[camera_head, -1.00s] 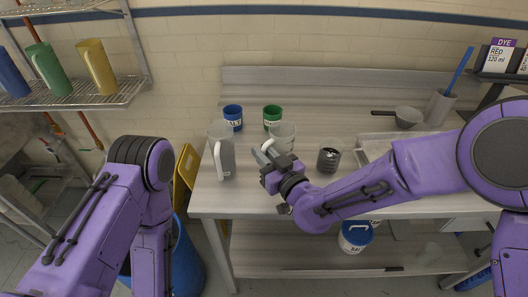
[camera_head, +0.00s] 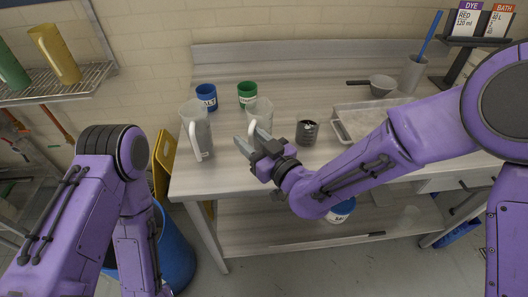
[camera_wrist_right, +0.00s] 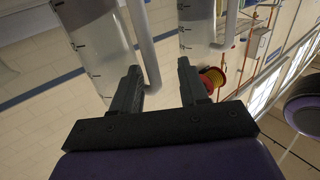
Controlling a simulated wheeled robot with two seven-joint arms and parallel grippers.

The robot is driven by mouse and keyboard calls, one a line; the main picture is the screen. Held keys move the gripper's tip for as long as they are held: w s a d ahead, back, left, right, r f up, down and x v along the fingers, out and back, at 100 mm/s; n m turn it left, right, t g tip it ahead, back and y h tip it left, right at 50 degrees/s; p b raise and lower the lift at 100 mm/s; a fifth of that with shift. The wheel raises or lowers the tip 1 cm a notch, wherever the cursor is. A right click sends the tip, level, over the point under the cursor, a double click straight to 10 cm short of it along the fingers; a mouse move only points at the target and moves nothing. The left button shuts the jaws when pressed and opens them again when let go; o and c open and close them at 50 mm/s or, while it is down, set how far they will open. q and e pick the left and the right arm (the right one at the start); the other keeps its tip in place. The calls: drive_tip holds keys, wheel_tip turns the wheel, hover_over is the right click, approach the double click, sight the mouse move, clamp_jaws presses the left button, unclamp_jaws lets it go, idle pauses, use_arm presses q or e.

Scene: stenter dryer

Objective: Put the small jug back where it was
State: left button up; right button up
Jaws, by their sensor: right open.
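The small jug (camera_head: 261,110) is clear with a pale handle. It stands upright on the metal table, in front of the green cup. A taller clear jug (camera_head: 200,128) with a white handle stands to its left, near the table's left end.
A blue cup (camera_head: 206,97) and a green cup (camera_head: 247,95) stand behind the jugs. A dark-filled beaker (camera_head: 307,133) is right of the small jug, with a tray (camera_head: 343,130) beyond. A wire shelf (camera_head: 62,86) holds coloured jugs at the left. The table's front strip is clear.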

drive_tip(key=b+v, duration=0.1)
drive_tip(key=v, duration=0.6)
drive_tip(key=shift+s+d, duration=0.25)
drive_tip(key=shift+d, duration=0.05)
